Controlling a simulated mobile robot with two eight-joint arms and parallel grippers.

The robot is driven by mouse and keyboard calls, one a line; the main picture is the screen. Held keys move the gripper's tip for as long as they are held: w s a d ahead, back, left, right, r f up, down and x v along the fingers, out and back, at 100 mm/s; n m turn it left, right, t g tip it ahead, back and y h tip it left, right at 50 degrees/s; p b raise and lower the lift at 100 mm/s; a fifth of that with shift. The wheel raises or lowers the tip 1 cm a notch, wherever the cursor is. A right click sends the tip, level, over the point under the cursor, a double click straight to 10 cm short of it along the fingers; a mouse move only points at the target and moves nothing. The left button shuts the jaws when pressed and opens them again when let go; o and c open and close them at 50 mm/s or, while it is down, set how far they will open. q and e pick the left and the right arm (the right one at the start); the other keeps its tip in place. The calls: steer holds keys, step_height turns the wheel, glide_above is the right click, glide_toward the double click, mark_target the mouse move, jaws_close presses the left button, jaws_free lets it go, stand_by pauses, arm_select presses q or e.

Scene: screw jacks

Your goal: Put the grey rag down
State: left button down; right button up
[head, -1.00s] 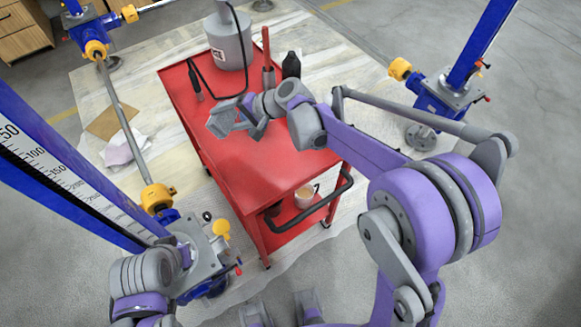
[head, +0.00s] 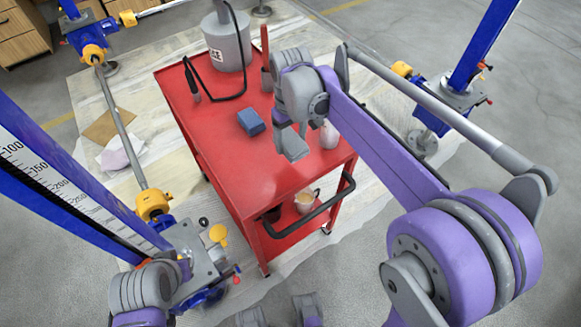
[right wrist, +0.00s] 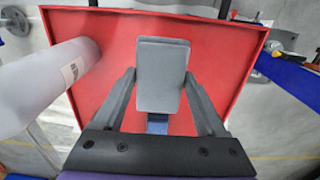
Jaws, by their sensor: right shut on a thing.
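The grey rag (head: 292,149) looks like a flat, stiff grey rectangle. In the right wrist view the rag (right wrist: 163,75) sits between both fingers. My right gripper (head: 288,128) is shut on it over the right part of the red trolley top (head: 262,165). I cannot tell whether the rag touches the trolley top. The right gripper also shows in the right wrist view (right wrist: 161,82). My left forearm shows at the lower left of the head view, but its gripper cannot be made out.
A blue block (head: 251,122) lies on the trolley, left of the rag. A white bottle (head: 329,135) stands close to its right. A grey canister (head: 228,42) with a black hose stands at the far end. The near part of the top is clear. A cup (head: 305,200) stands on the lower shelf.

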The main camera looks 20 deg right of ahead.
mark_target(290, 168)
step_height(290, 168, down, 10)
steer(key=shift+r+b, duration=0.15)
steer(key=shift+b, duration=0.25)
steer(key=o, duration=1.1)
steer(key=shift+o, duration=0.2)
